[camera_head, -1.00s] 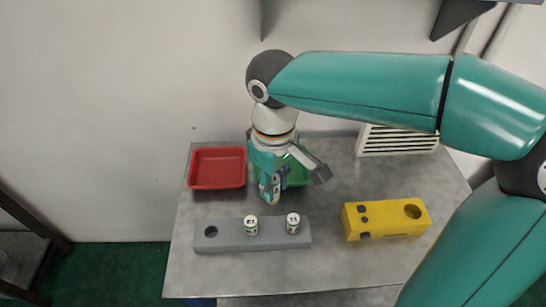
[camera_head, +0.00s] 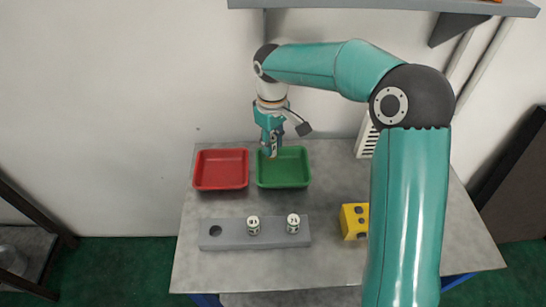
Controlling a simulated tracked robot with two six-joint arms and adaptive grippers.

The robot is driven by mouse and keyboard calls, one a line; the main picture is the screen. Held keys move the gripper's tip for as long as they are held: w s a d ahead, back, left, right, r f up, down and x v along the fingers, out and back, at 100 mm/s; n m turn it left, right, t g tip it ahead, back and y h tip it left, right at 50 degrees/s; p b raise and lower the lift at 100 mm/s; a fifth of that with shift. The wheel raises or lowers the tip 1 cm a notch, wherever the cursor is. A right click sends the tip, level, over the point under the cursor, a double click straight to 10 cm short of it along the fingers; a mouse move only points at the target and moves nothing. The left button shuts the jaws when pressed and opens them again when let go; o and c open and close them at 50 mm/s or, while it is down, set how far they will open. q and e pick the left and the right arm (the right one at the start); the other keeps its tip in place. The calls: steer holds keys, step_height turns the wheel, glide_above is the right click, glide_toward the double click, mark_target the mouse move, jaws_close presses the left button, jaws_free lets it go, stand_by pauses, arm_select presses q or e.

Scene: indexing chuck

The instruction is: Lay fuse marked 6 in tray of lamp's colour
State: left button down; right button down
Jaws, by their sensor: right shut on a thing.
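My right gripper (camera_head: 271,140) is shut on a fuse (camera_head: 273,152), a small can-like cylinder held roughly upright over the left back part of the green tray (camera_head: 284,184). I cannot read its mark or tell whether it touches the tray. The red tray (camera_head: 221,187) is empty, just left of the green one. Two more fuses, a left one (camera_head: 253,226) and a right one (camera_head: 293,224), stand in the grey rack (camera_head: 232,242); their marks are too small to read surely. I see no lit lamp.
The grey table (camera_head: 335,275) is clear in front and between trays and rack. The rack's left hole (camera_head: 215,231) is empty. A white vented box (camera_head: 366,138) stands at the back, partly behind my arm. A wall shelf (camera_head: 400,6) hangs above.

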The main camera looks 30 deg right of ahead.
mark_target(273, 159)
step_height(273, 159, down, 6)
steer(key=shift+s, duration=0.1)
steer(key=shift+d+f, duration=0.1)
steer(key=shift+f, duration=0.25)
steer(key=shift+f, duration=0.1)
steer(key=c, duration=0.9)
jaws_free()
step_height(273, 159, up, 12)
steer(key=shift+r+p, duration=0.1)
steer(key=shift+p, duration=0.3)
